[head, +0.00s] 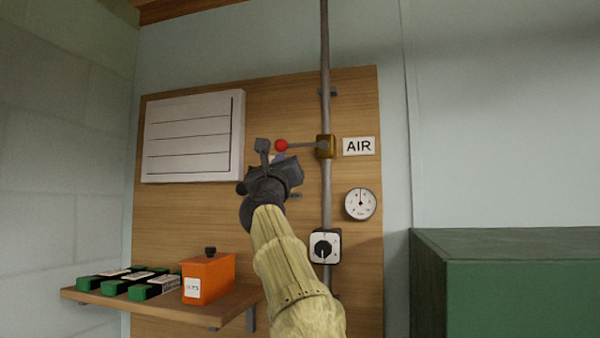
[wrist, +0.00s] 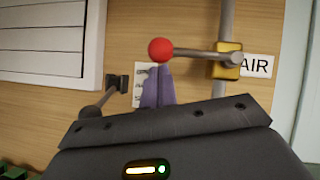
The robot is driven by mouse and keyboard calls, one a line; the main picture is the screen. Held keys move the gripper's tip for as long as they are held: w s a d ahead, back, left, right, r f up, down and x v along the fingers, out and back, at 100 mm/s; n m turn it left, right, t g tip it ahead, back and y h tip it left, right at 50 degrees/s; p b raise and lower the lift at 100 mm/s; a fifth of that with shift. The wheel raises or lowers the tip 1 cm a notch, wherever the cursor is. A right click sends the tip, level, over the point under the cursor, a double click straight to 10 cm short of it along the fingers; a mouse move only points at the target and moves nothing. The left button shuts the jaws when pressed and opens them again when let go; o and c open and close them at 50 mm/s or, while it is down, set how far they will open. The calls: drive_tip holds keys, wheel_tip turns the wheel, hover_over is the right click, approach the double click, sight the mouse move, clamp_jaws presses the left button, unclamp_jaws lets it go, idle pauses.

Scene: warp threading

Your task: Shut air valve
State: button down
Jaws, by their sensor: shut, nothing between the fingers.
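The air valve has a brass body (head: 325,147) on a vertical grey pipe, beside the AIR sign (head: 359,146). Its lever points left, about level and across the pipe, and ends in a red ball (head: 281,146). In the wrist view the red ball (wrist: 161,50) and the brass body (wrist: 227,61) show clearly. My gripper (head: 280,157) is shut and empty. Its purple fingers (wrist: 158,88) show just below the ball in the wrist view; I cannot tell whether they touch it.
A gauge (head: 360,204) and a rotary switch (head: 325,247) sit below the valve. A white chart (head: 193,137) hangs left. A shelf (head: 235,303) holds an orange box (head: 208,279) and several green-black items. A green cabinet (head: 520,285) stands right. A dark bracket (wrist: 118,82) is left of the fingers.

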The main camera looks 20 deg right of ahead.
drive_tip(key=w+f+b+v, duration=0.1)
drive_tip(key=f+b+v, duration=0.1)
drive_tip(key=b+v, duration=0.8)
drive_tip(key=shift+s+a+f+b, duration=0.2)
drive_tip(key=shift+s+f+b, duration=0.1)
drive_tip(key=shift+s+f, duration=0.5)
drive_tip(key=shift+w, duration=0.1)
